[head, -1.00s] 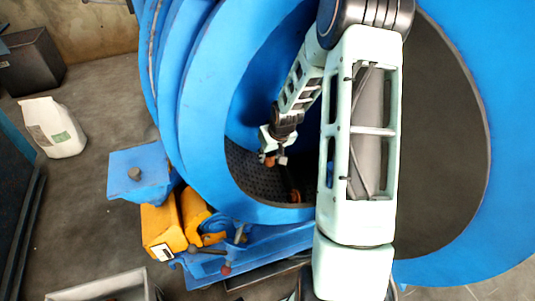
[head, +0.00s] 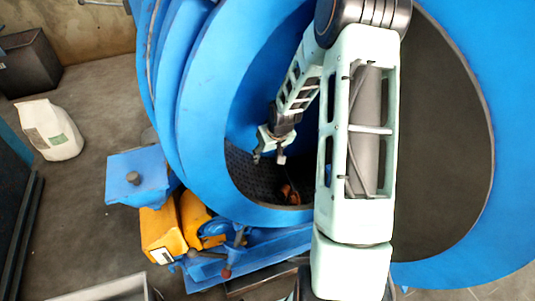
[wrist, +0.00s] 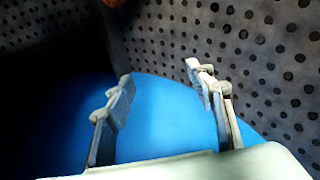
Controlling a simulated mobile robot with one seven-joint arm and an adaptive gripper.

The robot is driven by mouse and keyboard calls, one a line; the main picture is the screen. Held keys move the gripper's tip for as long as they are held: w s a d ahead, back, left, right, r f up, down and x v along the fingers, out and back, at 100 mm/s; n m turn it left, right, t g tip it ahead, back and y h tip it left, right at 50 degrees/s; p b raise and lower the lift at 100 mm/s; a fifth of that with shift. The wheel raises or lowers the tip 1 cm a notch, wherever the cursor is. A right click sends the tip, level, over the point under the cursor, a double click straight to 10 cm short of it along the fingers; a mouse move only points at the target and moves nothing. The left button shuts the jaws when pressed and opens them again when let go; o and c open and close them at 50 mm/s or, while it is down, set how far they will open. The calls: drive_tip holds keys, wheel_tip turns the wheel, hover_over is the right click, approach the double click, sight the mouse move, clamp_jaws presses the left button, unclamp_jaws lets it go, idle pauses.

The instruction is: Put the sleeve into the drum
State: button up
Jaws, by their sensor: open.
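The big blue drum (head: 207,112) lies with its round mouth facing me, and a dark perforated lining shows inside it. My gripper (head: 268,158) is inside the mouth with its fingers apart and nothing between them. The wrist view shows the two open fingers (wrist: 160,80) over the blue and perforated drum surfaces. A small orange-brown piece (head: 289,193), which seems to be the sleeve, lies low in the drum, below and right of the fingers and apart from them. Its edge shows at the top of the wrist view (wrist: 113,3). Its full shape is unclear.
My arm crosses the drum front. A blue motor box (head: 137,178), yellow blocks (head: 163,233) and a blue frame (head: 240,262) stand at the drum's lower left.

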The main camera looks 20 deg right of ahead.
drive_tip(key=v, duration=1.2)
